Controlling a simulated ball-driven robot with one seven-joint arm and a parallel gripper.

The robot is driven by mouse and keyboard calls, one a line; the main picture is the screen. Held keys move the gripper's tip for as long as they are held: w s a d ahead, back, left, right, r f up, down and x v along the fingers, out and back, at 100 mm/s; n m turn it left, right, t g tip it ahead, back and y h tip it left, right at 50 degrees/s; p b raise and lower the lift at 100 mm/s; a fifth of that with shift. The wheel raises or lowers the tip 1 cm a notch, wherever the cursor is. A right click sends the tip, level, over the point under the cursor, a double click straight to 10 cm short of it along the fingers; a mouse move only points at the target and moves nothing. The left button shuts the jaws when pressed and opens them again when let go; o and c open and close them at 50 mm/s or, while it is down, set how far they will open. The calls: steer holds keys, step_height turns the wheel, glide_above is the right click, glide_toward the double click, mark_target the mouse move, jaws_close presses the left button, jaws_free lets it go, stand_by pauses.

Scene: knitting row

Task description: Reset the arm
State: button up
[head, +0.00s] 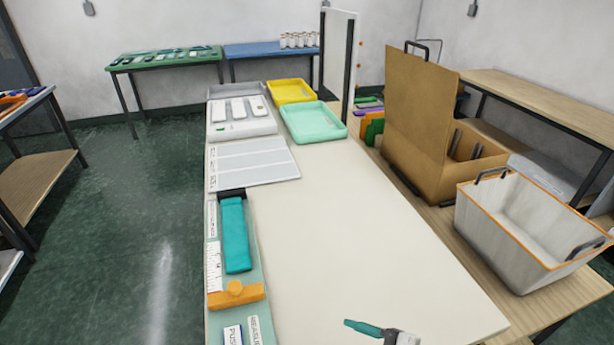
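Part of my gripper (390,333) shows at the bottom edge of the head view, over the front of the pale table (370,230). A grey piece and a slim teal, pointed piece show there, the teal one pointing left. I cannot tell if the teal piece is a fingertip or something held. The rest of my arm is out of view, and the finger opening cannot be made out.
A measuring board with a teal strip (236,235) and an orange slider (236,294) lies along the table's left edge. Trays (313,121) stand at the back. A white bin (525,225) and brown upright panel (418,115) stand right. The table's middle is clear.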

steer(key=s+d+f+n+g+h, duration=0.1)
steer(key=s+d+f+n+h, duration=0.1)
steer(key=s+d+n+h, duration=0.55)
steer(key=s+d+f+n+g+h, duration=0.1)
steer(key=s+d+f+n+h, duration=0.3)
steer(key=d+n, duration=0.6)
steer(key=s+d+f+g+b, duration=0.1)
steer(key=s+f+g+b, duration=0.3)
steer(key=s+f+b, duration=0.6)
step_height(320, 180, down, 4)
steer(key=shift+m+g+h, duration=0.3)
steer(key=shift+m+h, duration=0.05)
steer(key=shift+h, duration=0.1)
